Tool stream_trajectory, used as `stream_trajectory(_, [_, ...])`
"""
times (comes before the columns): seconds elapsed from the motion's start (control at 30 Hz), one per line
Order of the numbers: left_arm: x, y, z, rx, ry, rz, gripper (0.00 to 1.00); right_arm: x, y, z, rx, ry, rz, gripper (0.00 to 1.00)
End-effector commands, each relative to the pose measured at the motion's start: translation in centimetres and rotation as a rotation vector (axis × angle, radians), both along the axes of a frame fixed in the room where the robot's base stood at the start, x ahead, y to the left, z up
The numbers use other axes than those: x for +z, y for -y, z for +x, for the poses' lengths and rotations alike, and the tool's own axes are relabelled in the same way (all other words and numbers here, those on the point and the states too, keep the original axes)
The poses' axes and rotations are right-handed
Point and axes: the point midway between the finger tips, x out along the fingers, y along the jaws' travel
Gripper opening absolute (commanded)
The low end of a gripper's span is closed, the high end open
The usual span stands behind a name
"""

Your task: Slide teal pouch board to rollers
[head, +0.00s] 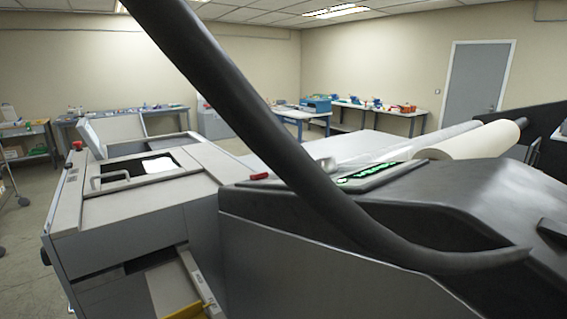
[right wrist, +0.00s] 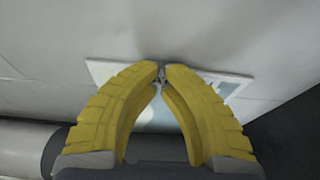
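My right gripper (right wrist: 163,69) shows in the right wrist view, its two yellow fingers curved in with the tips almost meeting. A pale flat board (right wrist: 103,72) lies behind the fingers, with a light blue patch (right wrist: 230,90) on its right part. The fingers hide its middle, and I cannot tell whether the tips touch it. No clearly teal board shows in the head view. A pale cylinder with a dark end (right wrist: 25,140) lies at the lower left of the right wrist view; I cannot tell whether it is a roller. My left gripper is not in view.
In the head view, a grey machine (head: 150,215) stands at the left, beside a dark housing (head: 440,205) with green buttons (head: 375,174). A large cream roll (head: 470,141) lies behind the housing. A dark curved tube crosses the near view. Workbenches line the far walls.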

Motion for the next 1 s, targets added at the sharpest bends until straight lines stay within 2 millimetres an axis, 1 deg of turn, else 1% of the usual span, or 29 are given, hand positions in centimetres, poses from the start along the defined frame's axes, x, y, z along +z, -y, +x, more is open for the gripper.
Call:
stream_trajectory(0.6, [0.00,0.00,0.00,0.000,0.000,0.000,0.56,-0.06,0.54,-0.69,0.000,-0.002,-0.001,0.00])
stream_trajectory(1.0, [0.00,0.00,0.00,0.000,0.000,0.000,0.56,-0.02,0.62,-0.78,0.000,0.000,-0.001,0.00])
